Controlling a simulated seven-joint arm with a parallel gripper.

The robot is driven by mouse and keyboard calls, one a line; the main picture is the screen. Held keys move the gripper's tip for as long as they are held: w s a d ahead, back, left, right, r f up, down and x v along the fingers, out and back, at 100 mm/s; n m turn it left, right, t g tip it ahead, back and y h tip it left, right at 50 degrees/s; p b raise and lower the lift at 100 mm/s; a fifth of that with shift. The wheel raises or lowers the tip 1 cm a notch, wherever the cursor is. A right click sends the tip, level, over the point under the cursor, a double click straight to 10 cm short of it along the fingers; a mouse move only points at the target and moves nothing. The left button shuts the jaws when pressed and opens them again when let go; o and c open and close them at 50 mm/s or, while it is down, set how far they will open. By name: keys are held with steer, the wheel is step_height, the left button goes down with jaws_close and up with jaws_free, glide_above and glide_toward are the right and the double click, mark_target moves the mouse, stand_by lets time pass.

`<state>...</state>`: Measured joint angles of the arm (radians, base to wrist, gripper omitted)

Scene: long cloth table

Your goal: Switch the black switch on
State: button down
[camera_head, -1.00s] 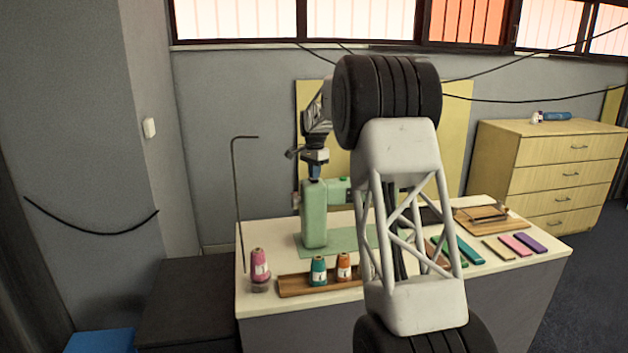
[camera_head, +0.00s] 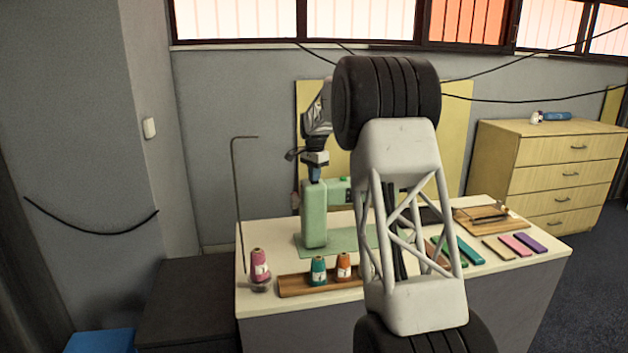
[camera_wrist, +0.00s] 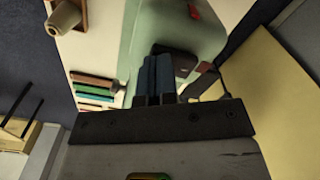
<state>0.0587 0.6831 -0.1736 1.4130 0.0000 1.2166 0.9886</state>
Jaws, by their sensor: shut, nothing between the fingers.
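The pale green sewing machine (camera_head: 314,215) stands on the cream table, and its body also fills the upper middle of the wrist view (camera_wrist: 150,28). A dark block (camera_wrist: 183,57) on the machine, just beyond my fingertips, looks like the black switch; its position, on or off, cannot be made out. In the head view I cannot pick out the switch. My gripper (camera_head: 314,173) points down just over the top of the machine's left end. In the wrist view my blue fingers (camera_wrist: 157,72) are together and empty, close beside the dark block; whether they touch it is unclear.
A pink spool (camera_head: 260,265) stands at the table's left front, near a bent thin rod (camera_head: 236,190). A wooden tray (camera_head: 290,285) holds teal and orange spools. Coloured strips (camera_head: 517,245) and a wooden board (camera_head: 515,225) lie at the right. My arm hides the table's middle.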

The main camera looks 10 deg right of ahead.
steer(key=shift+f, duration=0.1)
steer(key=shift+r, duration=3.5)
steer(key=shift+s+r, duration=0.3)
steer(key=shift+s, duration=0.15)
steer(key=s+a+r+n, duration=0.1)
steer(key=s+r+n, duration=0.15)
steer(key=s, duration=0.95)
steer(key=s+a+r+n+t, duration=0.1)
steer(key=s+a+r+n, duration=0.15)
steer(key=s, duration=0.95)
steer(key=s+r+n, duration=0.1)
steer(key=s+r, duration=0.3)
steer(key=s, duration=0.9)
steer(key=s+f+n, duration=0.2)
steer(key=s+f, duration=0.2)
steer(key=s, duration=0.7)
steer(key=s+a+f+n+t, duration=0.1)
steer(key=s+f, duration=0.4)
steer(key=s, duration=0.7)
steer(key=s+a+f+n, duration=0.1)
steer(key=s+f, duration=0.3)
steer(key=s, duration=0.7)
steer(key=shift+s+f+n+t, duration=0.3)
steer(key=shift+s+n, duration=0.1)
steer(key=shift+n, duration=0.5)
